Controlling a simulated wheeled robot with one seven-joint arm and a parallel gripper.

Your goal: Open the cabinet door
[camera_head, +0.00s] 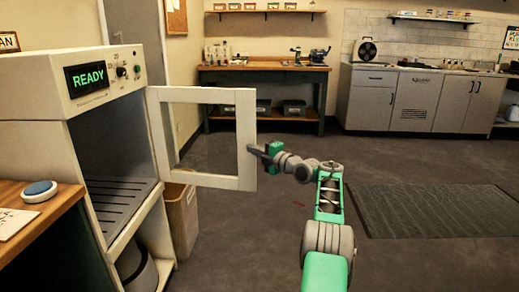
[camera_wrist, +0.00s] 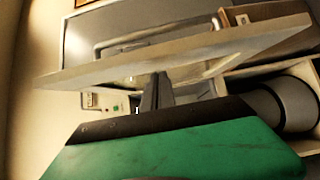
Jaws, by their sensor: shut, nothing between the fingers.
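The cabinet (camera_head: 85,130) stands at the left in the head view, with a lit READY display. Its white-framed glass door (camera_head: 246,130) stands wide open, swung out to the right, and the slatted interior shows. My gripper (camera_head: 254,149) is at the door's free right edge, its fingers shut with nothing between them. In the wrist view the door (camera_wrist: 90,77) crosses the picture as a tilted slab, and my gripper's dark fingers (camera_wrist: 155,92) reach up to its edge. I cannot tell whether they touch it.
A wooden table (camera_head: 35,215) with a blue button (camera_head: 40,188) is at the near left. A cardboard bin (camera_head: 182,220) stands below the door. A workbench (camera_head: 262,75) and grey counter cabinets (camera_head: 410,100) line the back. The floor around the dark mat (camera_head: 430,210) is clear.

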